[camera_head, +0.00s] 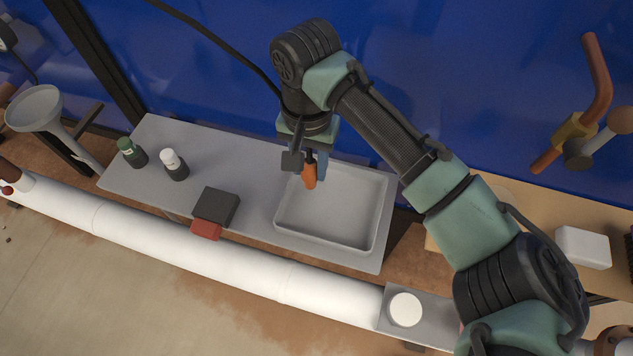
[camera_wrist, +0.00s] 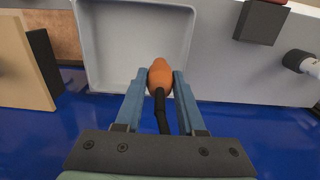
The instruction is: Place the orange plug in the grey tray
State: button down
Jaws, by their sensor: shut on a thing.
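The orange plug (camera_head: 309,177) is held between the fingers of my gripper (camera_head: 305,162), over the left back part of the grey tray (camera_head: 330,243). In the wrist view the plug (camera_wrist: 160,75) sits between the two blue fingertips of my gripper (camera_wrist: 158,78), with its black tail pointing back toward the palm. The tray (camera_wrist: 113,45) opens in front of the fingers. Its visible floor is bare. I cannot tell whether the plug touches the tray floor.
A dark block with a red part (camera_head: 215,207) sits left of the tray on the grey bench (camera_head: 130,180). A green-capped bottle (camera_head: 131,152) and a white-capped bottle (camera_head: 174,164) stand farther left. A blue wall (camera_head: 230,60) rises behind. A white pipe (camera_head: 150,231) runs in front.

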aim_at(309, 150)
jog(key=shift+f, duration=2.85)
jog(key=shift+f, duration=0.15)
jog(key=c, duration=0.5)
grip_release()
notch_tip(309, 150, up, 12)
jog(key=shift+r, duration=0.2)
